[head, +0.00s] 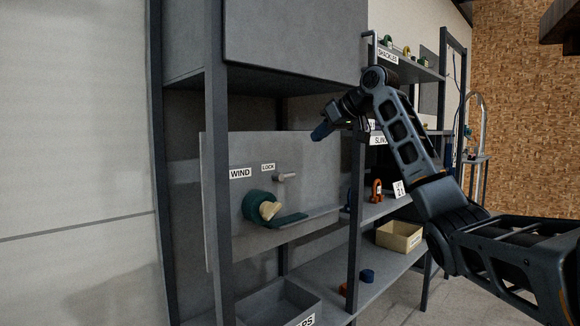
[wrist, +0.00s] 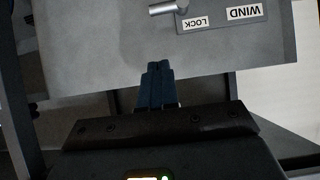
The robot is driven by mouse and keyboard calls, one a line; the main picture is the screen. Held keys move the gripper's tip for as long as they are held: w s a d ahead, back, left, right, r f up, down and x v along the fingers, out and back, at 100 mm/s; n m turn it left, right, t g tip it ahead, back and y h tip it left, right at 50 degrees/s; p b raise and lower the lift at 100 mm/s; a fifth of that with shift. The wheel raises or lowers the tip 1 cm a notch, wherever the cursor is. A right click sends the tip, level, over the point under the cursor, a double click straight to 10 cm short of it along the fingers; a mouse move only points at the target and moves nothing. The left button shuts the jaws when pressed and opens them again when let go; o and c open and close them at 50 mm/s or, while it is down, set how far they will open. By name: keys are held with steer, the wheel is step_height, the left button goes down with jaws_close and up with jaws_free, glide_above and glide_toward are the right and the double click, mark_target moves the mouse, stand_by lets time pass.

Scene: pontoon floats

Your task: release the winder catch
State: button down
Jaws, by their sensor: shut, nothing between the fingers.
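The winder panel (head: 222,220) is a grey upright plate in the shelf frame, with labels reading WIND and LOCK. A small metal catch pin (head: 286,177) sticks out beside the LOCK label (head: 268,167). Below it is a green winder knob (head: 258,207) with a pale front and a flat dark green lever reaching right. In the wrist view the catch (wrist: 168,8) is at the top edge, left of the upside-down LOCK label. My gripper (head: 321,133) is shut and empty, up and right of the catch and apart from it. Its closed fingertips show in the wrist view (wrist: 157,68).
A shelf post (head: 355,215) stands right of the panel, and a grey cabinet body (head: 293,45) hangs above. Shelves to the right hold an orange shackle (head: 376,190) and a cream bin (head: 399,237). A grey bin (head: 280,300) sits below the panel.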

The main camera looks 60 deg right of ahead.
steer(key=p, duration=0.1)
glide_above(285, 176)
steer(key=s+d, duration=0.3)
step_height(285, 176, down, 6)
steer(key=r, duration=0.1)
steer(key=shift+w+a+f+p, duration=0.1)
steer(key=shift+w+f+p, duration=0.1)
steer(key=shift+f, duration=0.95)
steer(key=shift+w+f+p, duration=0.15)
steer(key=shift+f, duration=0.95)
